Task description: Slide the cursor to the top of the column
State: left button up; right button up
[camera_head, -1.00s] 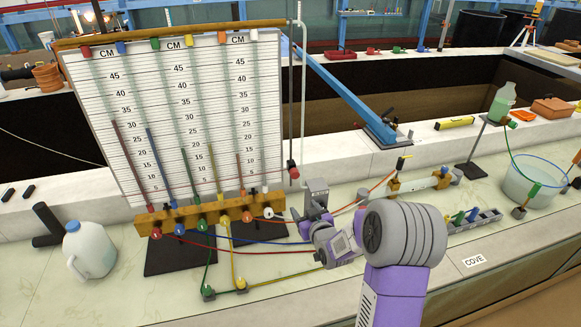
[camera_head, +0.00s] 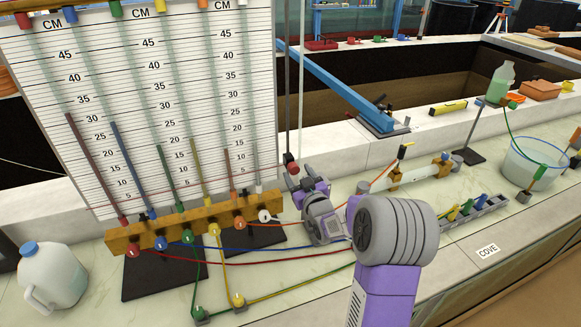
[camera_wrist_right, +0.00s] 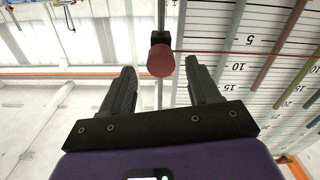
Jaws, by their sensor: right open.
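The cursor (camera_head: 291,165) is a red knob on a small black slider, low on a thin upright column (camera_head: 301,80) at the right edge of the CM board. A thin red line runs from it across the board near the 5 marks. In the right wrist view the red knob (camera_wrist_right: 160,61) lies between the fingertips, with a gap on each side. My right gripper (camera_head: 303,176) is open, close to the cursor and just right of and below it; its open fingers (camera_wrist_right: 160,68) also show in the wrist view. My left gripper is out of view.
A wooden bar (camera_head: 190,222) with coloured knobs and tubes stands below the board (camera_head: 150,90). Coloured hoses cross the counter under my right arm. A white jug (camera_head: 50,275) stands at front left. A blue beam (camera_head: 335,85) slopes behind the column.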

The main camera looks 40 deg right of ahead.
aim_at(295, 170)
jog(key=x, duration=0.5)
jog(key=shift+w+f, duration=0.1)
jog(key=shift+w, duration=0.25)
jog(key=shift+c, duration=0.2)
grip_shut()
